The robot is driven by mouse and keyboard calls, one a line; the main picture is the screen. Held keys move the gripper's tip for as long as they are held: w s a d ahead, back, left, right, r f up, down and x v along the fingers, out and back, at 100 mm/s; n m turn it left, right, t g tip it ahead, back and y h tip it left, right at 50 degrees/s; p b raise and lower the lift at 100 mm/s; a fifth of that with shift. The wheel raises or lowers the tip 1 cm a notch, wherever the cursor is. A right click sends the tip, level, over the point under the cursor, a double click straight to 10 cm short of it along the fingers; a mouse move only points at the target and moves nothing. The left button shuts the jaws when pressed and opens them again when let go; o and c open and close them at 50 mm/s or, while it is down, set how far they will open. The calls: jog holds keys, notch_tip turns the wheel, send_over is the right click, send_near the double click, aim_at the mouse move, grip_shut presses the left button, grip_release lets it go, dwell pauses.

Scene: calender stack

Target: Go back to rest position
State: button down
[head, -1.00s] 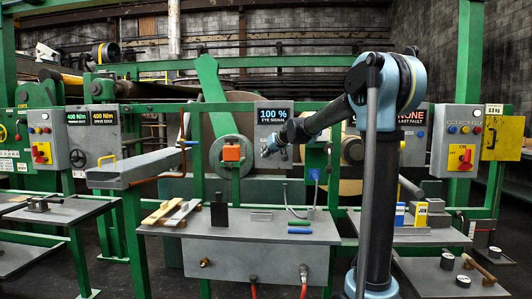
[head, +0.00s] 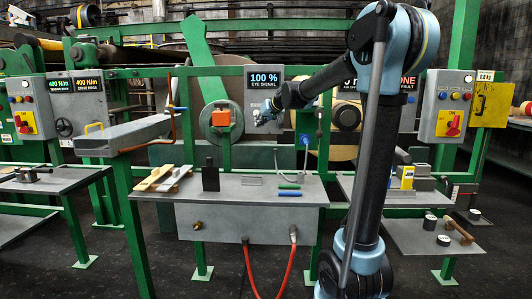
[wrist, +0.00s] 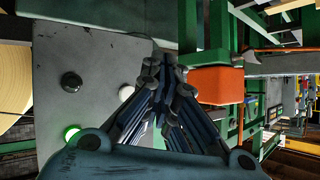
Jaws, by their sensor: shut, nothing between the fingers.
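My arm rises on the right in the head view and reaches left across the machine. My gripper (head: 263,117) is in front of the grey panel below the eye signal display (head: 264,79), above the bench. In the wrist view my gripper (wrist: 165,70) has its fingers together with nothing between them. The grey panel (wrist: 95,65) with a black knob (wrist: 71,82), a white button (wrist: 126,93) and a lit green button (wrist: 72,133) lies just beyond the fingers. I cannot tell whether the fingertips touch anything.
An orange box (head: 221,118) is left of my gripper; it also shows in the wrist view (wrist: 216,85). The grey bench (head: 240,190) below holds wooden pieces (head: 155,178), a black block (head: 210,175) and blue and green sticks (head: 289,190). Green posts (head: 319,130) stand behind my arm.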

jog(key=s+d+f+m+g+h, duration=0.1)
jog(key=s+d+f, duration=0.7)
jog(key=s, duration=0.8)
jog(key=s+d+f+m+g+h, duration=0.1)
jog(key=s+d+f+g+h, duration=0.2)
jog(key=s+d+f, duration=0.5)
jog(key=s+d+f+m+g+h, duration=0.2)
jog(key=s+d+f, duration=0.7)
jog(key=s+f, duration=0.6)
jog(key=s+g, duration=0.1)
jog(key=s, duration=0.7)
jog(key=shift+s+h, duration=0.3)
jog(key=shift+h, duration=0.1)
